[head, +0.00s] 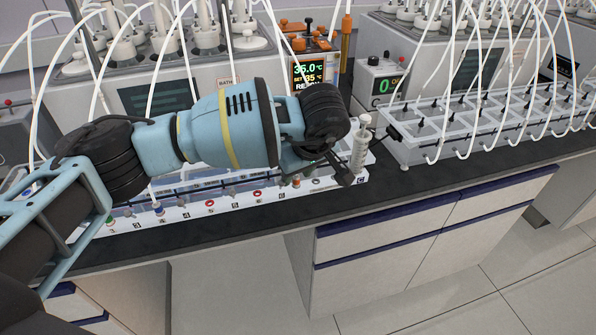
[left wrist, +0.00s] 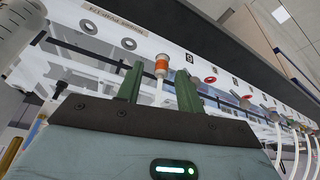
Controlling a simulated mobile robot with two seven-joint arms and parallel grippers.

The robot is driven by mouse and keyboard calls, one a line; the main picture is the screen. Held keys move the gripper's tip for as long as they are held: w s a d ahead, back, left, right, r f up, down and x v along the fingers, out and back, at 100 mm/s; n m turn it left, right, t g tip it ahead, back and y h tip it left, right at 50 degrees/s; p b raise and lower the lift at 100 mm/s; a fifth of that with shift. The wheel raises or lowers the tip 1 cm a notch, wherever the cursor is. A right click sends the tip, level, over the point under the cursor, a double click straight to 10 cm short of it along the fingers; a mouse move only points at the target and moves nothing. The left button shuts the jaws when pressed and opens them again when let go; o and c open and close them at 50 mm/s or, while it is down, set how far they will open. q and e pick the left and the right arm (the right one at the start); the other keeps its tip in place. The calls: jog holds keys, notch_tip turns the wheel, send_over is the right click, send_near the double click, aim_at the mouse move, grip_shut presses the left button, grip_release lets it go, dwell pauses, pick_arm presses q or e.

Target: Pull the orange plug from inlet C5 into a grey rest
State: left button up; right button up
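The orange plug (left wrist: 161,66) shows in the left wrist view as an orange band on a white stem, at the white inlet panel (left wrist: 215,62). My left gripper (left wrist: 159,72) has its two green fingers apart, one on each side of the plug, with a visible gap to each. Two grey rings (left wrist: 128,43) lie on the panel to the left of the plug; I cannot tell whether they are the rests. In the head view my left gripper (head: 340,172) is over the panel's right end, and its fingers are mostly hidden. The inlet label C5 is not readable.
A clear syringe (head: 360,148) stands upright close to the right of my left gripper. More coloured plugs and rings line the panel. White tubes arch over the bench from the reactors. A grey bath unit (head: 400,125) stands at right; the bench's front strip (head: 420,190) is clear.

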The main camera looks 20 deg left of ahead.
pick_arm(q)
jog(key=shift+a+f, duration=0.1)
